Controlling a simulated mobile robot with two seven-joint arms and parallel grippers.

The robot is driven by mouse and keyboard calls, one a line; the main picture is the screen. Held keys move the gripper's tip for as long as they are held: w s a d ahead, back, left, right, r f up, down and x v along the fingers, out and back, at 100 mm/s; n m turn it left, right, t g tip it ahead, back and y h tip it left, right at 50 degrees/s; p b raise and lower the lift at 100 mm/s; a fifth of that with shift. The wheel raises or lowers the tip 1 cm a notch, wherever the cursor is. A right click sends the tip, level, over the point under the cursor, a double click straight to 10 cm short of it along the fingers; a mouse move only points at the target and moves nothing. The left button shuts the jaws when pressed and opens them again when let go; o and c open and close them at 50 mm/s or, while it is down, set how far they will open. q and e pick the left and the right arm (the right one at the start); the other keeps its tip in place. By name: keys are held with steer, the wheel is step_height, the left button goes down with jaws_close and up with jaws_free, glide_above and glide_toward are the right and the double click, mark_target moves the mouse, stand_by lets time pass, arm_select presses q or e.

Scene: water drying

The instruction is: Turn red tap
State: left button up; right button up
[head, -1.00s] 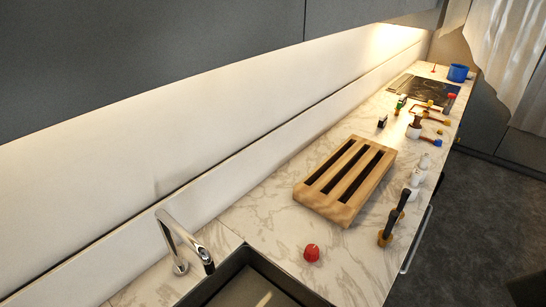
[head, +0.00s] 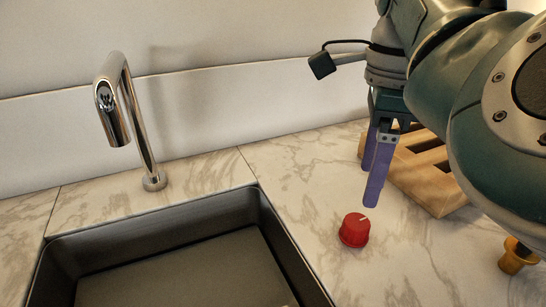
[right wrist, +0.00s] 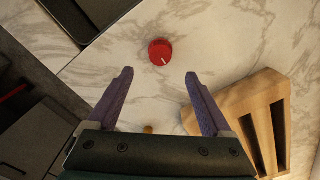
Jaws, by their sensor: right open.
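The red tap (head: 354,230) is a small round knob with a white mark on its top. It sits on the marble counter to the right of the sink. It also shows in the right wrist view (right wrist: 161,52), ahead of the fingertips and between their lines. My right gripper (head: 372,185) has purple fingers pointing down, above and just behind the knob in the head view, apart from it. In the right wrist view the right gripper (right wrist: 158,75) is open and empty. My left gripper is not in view.
A chrome faucet (head: 129,110) stands behind the dark sink (head: 160,232) at the left. A slotted wooden rack (head: 425,185) lies right of the knob, partly hidden by my right arm. A brass-coloured object (head: 517,255) is at the far right. Counter around the knob is clear.

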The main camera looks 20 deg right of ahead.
mark_target(357, 222)
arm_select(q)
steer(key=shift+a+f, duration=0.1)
arm_select(e)
steer(key=shift+a+f, duration=0.1)
steer(key=shift+f, duration=0.4)
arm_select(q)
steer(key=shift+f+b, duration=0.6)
arm_select(e)
step_height(357, 222, down, 9)
steer(key=shift+r, duration=0.15)
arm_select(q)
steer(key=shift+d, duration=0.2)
arm_select(e)
steer(key=c, duration=0.7)
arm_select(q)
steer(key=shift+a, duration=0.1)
arm_select(e)
jaws_close()
steer(key=shift+r, duration=0.1)
